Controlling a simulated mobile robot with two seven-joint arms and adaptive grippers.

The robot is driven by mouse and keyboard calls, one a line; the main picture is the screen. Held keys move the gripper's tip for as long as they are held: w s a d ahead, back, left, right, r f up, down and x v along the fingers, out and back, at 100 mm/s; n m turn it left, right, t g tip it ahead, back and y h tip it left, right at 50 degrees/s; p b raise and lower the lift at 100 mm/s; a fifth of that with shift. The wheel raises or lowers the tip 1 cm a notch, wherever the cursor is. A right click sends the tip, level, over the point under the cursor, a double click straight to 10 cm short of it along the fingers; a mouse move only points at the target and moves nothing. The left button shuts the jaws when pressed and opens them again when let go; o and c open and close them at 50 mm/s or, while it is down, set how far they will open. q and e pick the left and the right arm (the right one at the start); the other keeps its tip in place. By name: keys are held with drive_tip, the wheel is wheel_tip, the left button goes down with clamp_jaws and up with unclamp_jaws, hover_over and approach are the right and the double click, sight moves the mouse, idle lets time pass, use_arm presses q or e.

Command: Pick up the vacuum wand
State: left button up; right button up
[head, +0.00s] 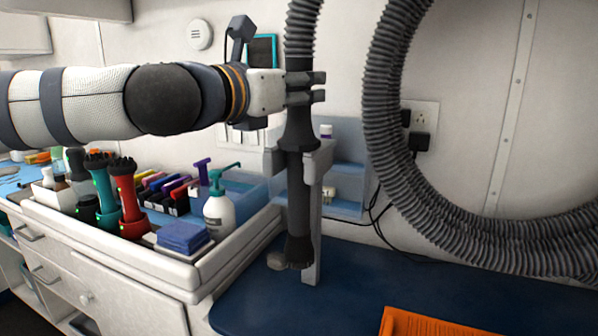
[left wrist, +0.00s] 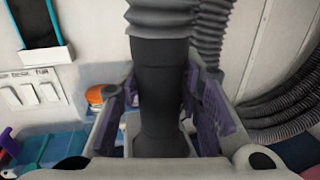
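The vacuum wand (head: 299,195) is a dark grey tube with a flared collar and a bristled lower end. It hangs upright in a pale holder (head: 313,225), with a ribbed hose (head: 302,32) rising from its top. My left gripper (head: 305,88) is level with the wand's upper part, just above the collar. In the left wrist view the wand (left wrist: 160,95) stands between the two purple-padded fingers of the left gripper (left wrist: 163,105). The fingers look apart, one on each side; whether a pad touches the wand is hard to see. My right gripper is out of view.
A white tray (head: 165,272) at left holds red and teal brushes, a pump bottle (head: 219,208) and blue cloths (head: 183,237). The hose loops widely at right before the wall. An orange slotted thing (head: 430,323) lies on the blue surface (head: 345,285), which is otherwise mostly clear.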

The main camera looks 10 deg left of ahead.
use_arm(q)
clamp_jaws()
drive_tip(key=shift+r, duration=0.1)
drive_tip(key=r, duration=0.2)
drive_tip(key=r+p, duration=0.1)
drive_tip(key=r, duration=0.4)
drive_tip(key=shift+s+r+p, duration=0.15)
drive_tip(key=shift+s+p, duration=0.15)
drive_tip(key=shift+s, duration=0.05)
drive_tip(key=s+d+p+v, duration=0.1)
drive_tip(key=d+p+v, duration=0.1)
drive_tip(key=v, duration=1.7)
drive_tip(key=shift+s+d+f, duration=0.2)
drive_tip(key=shift+d+f, duration=0.05)
drive_tip(key=shift+d, duration=0.4)
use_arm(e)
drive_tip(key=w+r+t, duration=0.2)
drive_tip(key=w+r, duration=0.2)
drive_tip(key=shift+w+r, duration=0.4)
